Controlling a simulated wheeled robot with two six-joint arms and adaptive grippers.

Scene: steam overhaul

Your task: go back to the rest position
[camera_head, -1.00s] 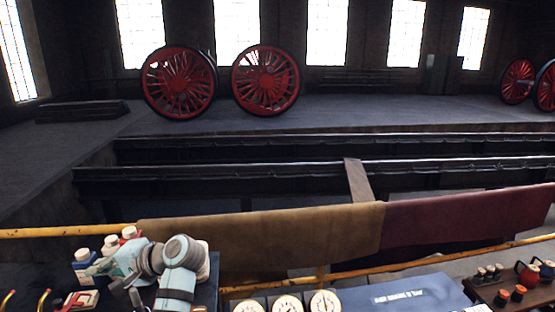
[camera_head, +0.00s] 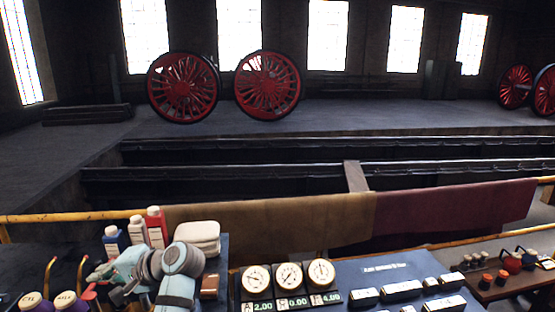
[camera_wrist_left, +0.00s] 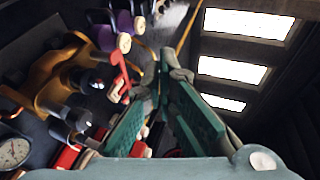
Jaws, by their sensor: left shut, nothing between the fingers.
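My left gripper (camera_head: 106,284) shows at the lower left of the head view, at the end of my bent grey and pale teal arm. It is over the bench, in front of the bottles. In the left wrist view its teal-padded fingers (camera_wrist_left: 163,78) converge at the tips, with nothing held between them. My right gripper is not in view.
Bottles (camera_head: 139,230) and a folded pale cloth (camera_head: 198,236) stand close behind my left arm. Purple-bodied containers (camera_head: 70,302) are to its left. Round gauges (camera_head: 289,277) and a blue board (camera_head: 385,267) lie to its right. A yellow rail (camera_head: 75,217) runs behind.

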